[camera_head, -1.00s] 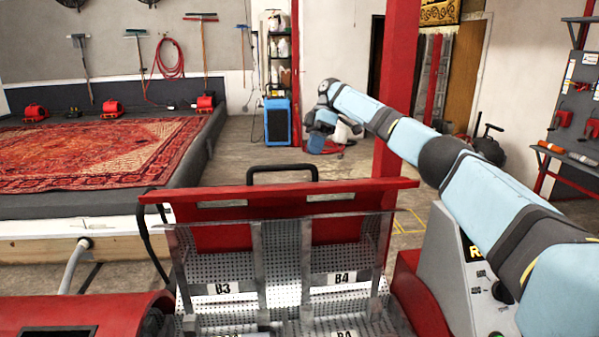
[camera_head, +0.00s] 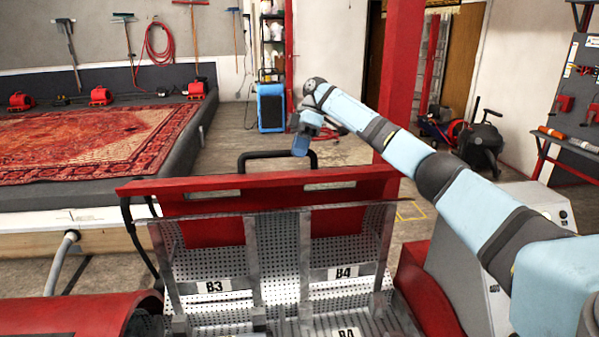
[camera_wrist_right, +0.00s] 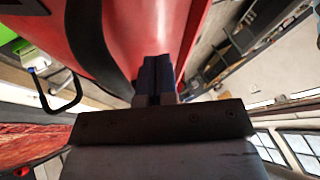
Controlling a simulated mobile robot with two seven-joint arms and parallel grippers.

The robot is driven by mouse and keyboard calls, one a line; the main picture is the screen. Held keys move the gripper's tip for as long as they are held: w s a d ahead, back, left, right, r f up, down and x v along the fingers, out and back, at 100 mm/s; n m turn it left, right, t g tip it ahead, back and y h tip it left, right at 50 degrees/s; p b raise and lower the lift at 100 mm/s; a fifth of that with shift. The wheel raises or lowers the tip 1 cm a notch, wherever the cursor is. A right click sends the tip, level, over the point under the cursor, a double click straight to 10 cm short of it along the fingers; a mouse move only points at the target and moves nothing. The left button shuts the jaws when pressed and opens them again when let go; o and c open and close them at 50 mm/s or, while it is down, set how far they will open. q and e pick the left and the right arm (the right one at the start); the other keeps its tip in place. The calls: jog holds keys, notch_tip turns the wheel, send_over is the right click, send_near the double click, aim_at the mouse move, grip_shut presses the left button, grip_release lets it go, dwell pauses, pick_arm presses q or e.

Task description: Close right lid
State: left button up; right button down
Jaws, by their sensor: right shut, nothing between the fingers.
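The red lid (camera_head: 300,188) stands open, raised upright, with a black handle (camera_head: 252,157) on its far edge. Below it are perforated metal panels (camera_head: 330,240) marked B3 and B4. My right arm reaches over from the right, and its gripper (camera_head: 301,147) is shut and empty, pointing down at the right end of the handle. I cannot tell whether it touches the handle or lid. In the right wrist view the closed dark fingers (camera_wrist_right: 155,80) lie in front of the red lid surface (camera_wrist_right: 125,40), with the black handle (camera_wrist_right: 65,100) to the left. My left gripper is out of view.
A red rounded cover (camera_head: 80,312) is at the lower left and a grey control box (camera_head: 475,255) at the right. A raised wash platform with a patterned rug (camera_head: 80,150) lies beyond on the left. A red post (camera_head: 400,110) stands behind my arm.

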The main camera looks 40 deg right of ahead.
aim_at(295, 180)
jog(key=shift+x, duration=1.15)
jog(key=s, duration=0.1)
jog(key=s+a+p, duration=0.1)
jog(key=s, duration=0.1)
jog(key=shift+a+r, duration=0.1)
jog(key=shift+s+a, duration=0.2)
jog(key=shift+s, duration=0.1)
jog(key=shift+f, duration=0.25)
jog(key=shift+a, duration=0.1)
jog(key=shift+s, duration=0.1)
